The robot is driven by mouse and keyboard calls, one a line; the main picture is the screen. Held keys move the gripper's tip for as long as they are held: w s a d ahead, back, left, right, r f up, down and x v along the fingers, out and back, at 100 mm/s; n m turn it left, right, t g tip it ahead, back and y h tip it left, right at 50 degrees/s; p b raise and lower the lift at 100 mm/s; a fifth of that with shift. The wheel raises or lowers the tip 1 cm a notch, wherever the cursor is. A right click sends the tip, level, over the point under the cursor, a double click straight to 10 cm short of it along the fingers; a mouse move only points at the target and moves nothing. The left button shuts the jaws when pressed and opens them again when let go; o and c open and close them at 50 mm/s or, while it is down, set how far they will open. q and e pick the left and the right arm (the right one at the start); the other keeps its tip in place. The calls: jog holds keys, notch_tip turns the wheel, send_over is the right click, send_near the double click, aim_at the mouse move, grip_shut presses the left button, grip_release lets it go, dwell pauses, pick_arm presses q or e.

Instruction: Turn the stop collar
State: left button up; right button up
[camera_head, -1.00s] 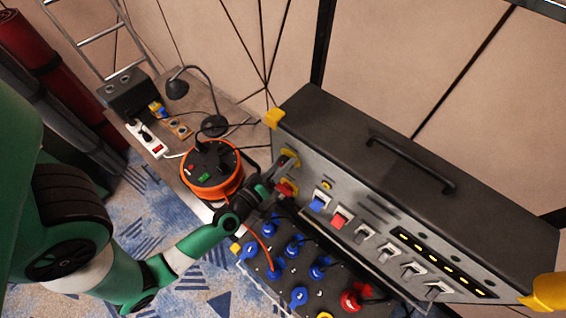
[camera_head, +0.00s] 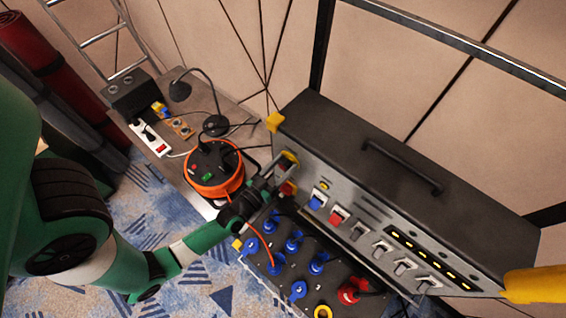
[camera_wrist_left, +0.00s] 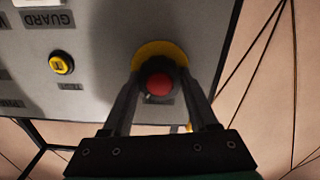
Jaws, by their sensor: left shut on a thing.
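The stop is a red button (camera_wrist_left: 159,84) in a dark collar (camera_wrist_left: 146,72), in front of a yellow disc (camera_wrist_left: 160,50) on the grey console front. In the head view its red part (camera_head: 288,188) shows at the console's left end, partly behind my fingers. My left gripper (camera_head: 284,174) reaches it from the lower left. In the left wrist view its two fingers (camera_wrist_left: 160,92) stand on either side of the collar and are shut on it. The fingertips hide the collar's sides. My right gripper is not in view.
A yellow button (camera_wrist_left: 62,64) sits beside the stop. Several rocker switches (camera_head: 360,230) line the console (camera_head: 400,190). Blue and red plugs (camera_head: 298,290) stand in a panel below my gripper. An orange cable reel (camera_head: 215,175) is close to my left wrist.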

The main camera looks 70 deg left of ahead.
pick_arm(q)
jog(key=shift+m, duration=0.5)
jog(key=o, duration=1.4)
jog(key=shift+p+v, duration=0.8)
jog(key=shift+v, duration=5)
